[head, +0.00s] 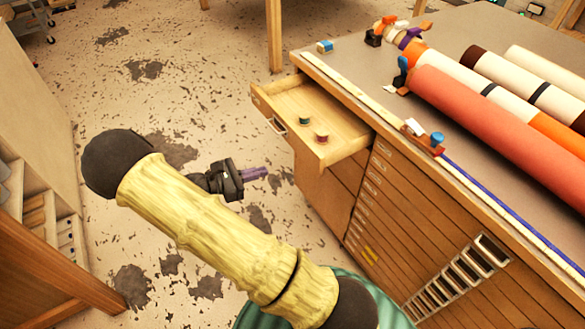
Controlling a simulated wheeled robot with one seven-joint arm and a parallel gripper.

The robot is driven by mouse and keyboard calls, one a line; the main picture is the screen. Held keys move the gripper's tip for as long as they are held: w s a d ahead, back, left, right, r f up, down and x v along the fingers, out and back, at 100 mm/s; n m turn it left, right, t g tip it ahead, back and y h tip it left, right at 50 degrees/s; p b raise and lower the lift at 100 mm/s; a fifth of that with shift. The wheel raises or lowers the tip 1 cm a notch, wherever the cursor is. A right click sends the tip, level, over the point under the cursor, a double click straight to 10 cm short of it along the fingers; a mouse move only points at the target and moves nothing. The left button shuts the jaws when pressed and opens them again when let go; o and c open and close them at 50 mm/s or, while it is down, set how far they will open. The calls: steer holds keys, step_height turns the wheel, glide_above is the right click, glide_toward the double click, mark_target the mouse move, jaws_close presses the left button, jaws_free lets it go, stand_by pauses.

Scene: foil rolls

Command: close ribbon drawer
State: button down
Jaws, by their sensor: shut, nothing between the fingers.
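The ribbon drawer (337,137) is pulled out from the left end of the wooden cabinet, just below its top. Its front panel (272,119) carries a handle and faces left. Two small ribbon spools, a green one (304,118) and a reddish-brown one (321,137), stand inside on the drawer floor. My gripper (266,173) is shut and empty, with purple fingers pointing right toward the cabinet. It is left of and nearer than the drawer, apart from it in the picture. My arm, in a yellow sleeve, crosses the lower middle.
The cabinet top (455,45) holds several large rolls, including a red one (495,120). Below the drawer are closed wooden drawers (385,200) and a row of slots. A wooden shelf unit (40,150) stands at the left. The worn floor (200,80) between them is open.

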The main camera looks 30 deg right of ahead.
mark_target(301, 149)
steer(key=shift+w+a+f+n+t+h+b, duration=0.2)
steer(key=shift+w+a+f+n+t+h, duration=0.15)
steer(key=shift+w+f+n+t+h, duration=0.25)
steer(key=shift+w+a+f+n+t+h+b, duration=0.2)
steer(key=shift+w+a+f+n+t+h, duration=0.15)
steer(key=shift+w, duration=0.3)
steer(key=shift+d+r, duration=0.1)
steer(key=d, duration=1.4)
steer(key=shift+w, duration=0.3)
steer(key=shift+a, duration=0.1)
steer(key=shift+s, duration=0.15)
steer(key=shift+p, duration=0.3)
